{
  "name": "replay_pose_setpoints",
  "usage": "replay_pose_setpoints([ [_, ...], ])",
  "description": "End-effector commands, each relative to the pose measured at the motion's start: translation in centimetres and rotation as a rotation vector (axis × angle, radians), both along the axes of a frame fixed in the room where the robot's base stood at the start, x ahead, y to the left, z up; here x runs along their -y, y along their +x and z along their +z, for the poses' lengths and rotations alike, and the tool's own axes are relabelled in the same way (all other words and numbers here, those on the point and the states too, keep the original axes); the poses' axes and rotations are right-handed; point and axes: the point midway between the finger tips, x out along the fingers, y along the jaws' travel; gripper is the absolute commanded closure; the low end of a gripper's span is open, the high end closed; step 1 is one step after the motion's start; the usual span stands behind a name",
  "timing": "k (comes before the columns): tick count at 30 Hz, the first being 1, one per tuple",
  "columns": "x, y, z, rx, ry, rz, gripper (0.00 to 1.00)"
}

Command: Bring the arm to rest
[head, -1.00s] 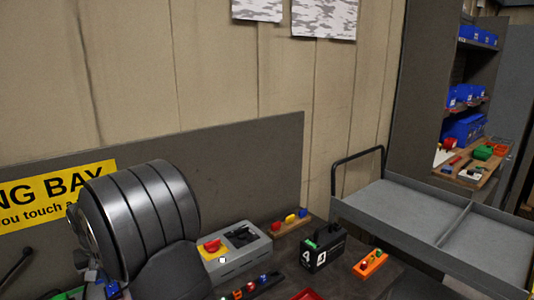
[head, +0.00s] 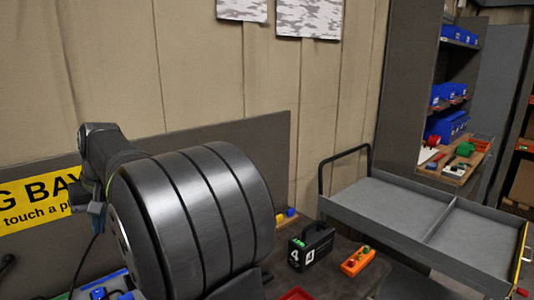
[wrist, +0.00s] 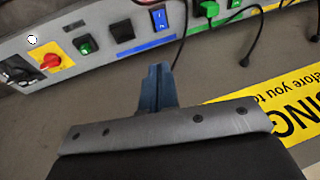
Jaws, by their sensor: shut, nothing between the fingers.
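My gripper (wrist: 156,88) shows in the wrist view as two dark blue fingers pressed together with nothing between them. It hangs over a bare dark surface in front of a grey panel (wrist: 97,62) and appears apart from it. The panel carries a red knob (wrist: 50,62) on a yellow plate, a green switch (wrist: 85,45) and a blue switch (wrist: 160,20). In the head view my large arm link fills the lower left, and I cannot make out the fingertips there.
A grey two-part tray cart (head: 385,205) stands to the right, with a shelf of blue bins (head: 446,126) behind. Black cables (wrist: 257,35) hang near the panel.

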Motion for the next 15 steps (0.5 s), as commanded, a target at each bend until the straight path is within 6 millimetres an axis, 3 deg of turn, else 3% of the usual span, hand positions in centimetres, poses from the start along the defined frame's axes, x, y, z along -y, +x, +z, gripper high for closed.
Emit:
replay_pose_setpoints([
  [6,-0.6,0.0,-2.1,-0.002,0.004,0.003,1.00],
  [15,-0.8,0.0,-2.8,-0.001,0.004,0.001,1.00],
])
